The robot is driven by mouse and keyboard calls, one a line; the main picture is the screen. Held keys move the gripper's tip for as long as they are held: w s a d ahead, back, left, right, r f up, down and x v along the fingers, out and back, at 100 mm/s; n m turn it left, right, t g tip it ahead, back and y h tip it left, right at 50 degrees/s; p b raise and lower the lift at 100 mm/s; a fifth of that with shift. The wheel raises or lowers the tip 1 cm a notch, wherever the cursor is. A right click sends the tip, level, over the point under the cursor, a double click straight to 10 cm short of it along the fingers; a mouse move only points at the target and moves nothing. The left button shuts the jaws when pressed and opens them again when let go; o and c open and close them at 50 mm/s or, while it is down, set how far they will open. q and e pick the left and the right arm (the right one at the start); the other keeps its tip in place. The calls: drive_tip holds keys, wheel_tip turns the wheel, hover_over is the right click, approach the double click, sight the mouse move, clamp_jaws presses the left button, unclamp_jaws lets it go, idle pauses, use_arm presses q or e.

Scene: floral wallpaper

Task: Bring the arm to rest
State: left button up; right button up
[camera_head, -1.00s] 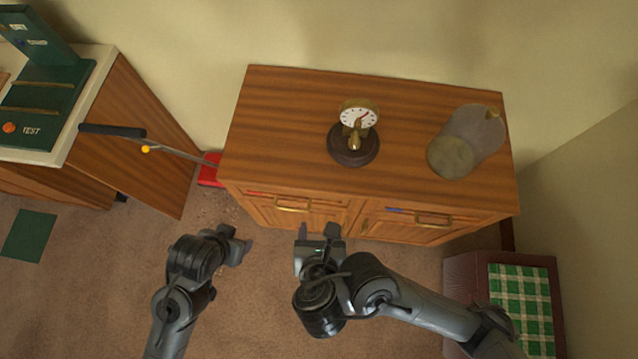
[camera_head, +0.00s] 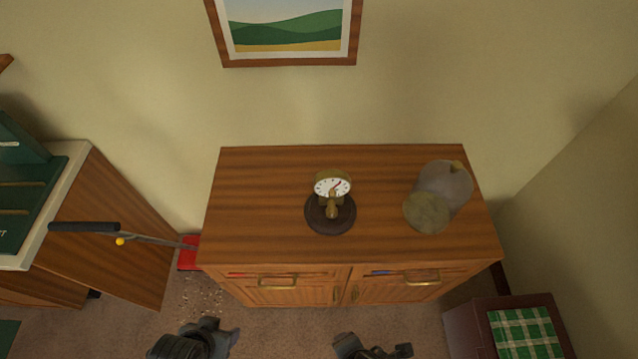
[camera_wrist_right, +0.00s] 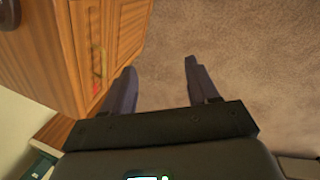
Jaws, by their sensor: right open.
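My right gripper (camera_head: 374,347) is at the bottom edge of the head view, in front of the wooden cabinet (camera_head: 270,170). In the right wrist view its two dark fingers (camera_wrist_right: 158,88) are spread apart with only carpet between them, so it is open and empty. The cabinet front shows on the left of that view, close to the left finger; I cannot tell whether they touch. My left gripper (camera_head: 220,332) is at the bottom, left of the right one, over the carpet. Its finger gap is not clear. Most of both arms is out of view.
A dial gauge on a dark round base (camera_head: 330,214) and a grey-brown jar-like object (camera_head: 440,195) are on the cabinet. A long black-handled tool (camera_head: 85,227) and a red object (camera_head: 188,252) are at left. A box with a green checked top (camera_head: 524,333) is at lower right.

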drive_tip(key=w+d+m+t, duration=0.1)
drive_tip(key=w+d+m, duration=0.1)
drive_tip(key=d+m, duration=0.75)
drive_tip(key=w+d+m, duration=0.2)
drive_tip(key=d+m, duration=0.4)
drive_tip(key=m, duration=0.6)
wheel_tip(320, 180, up, 29)
drive_tip(key=p, duration=2.9)
drive_tip(key=shift+s+h, duration=0.15)
drive_tip(key=shift+h, duration=0.15)
drive_tip(key=shift+f, duration=0.1)
wheel_tip(320, 180, down, 43)
drive_tip(key=b, duration=4.3)
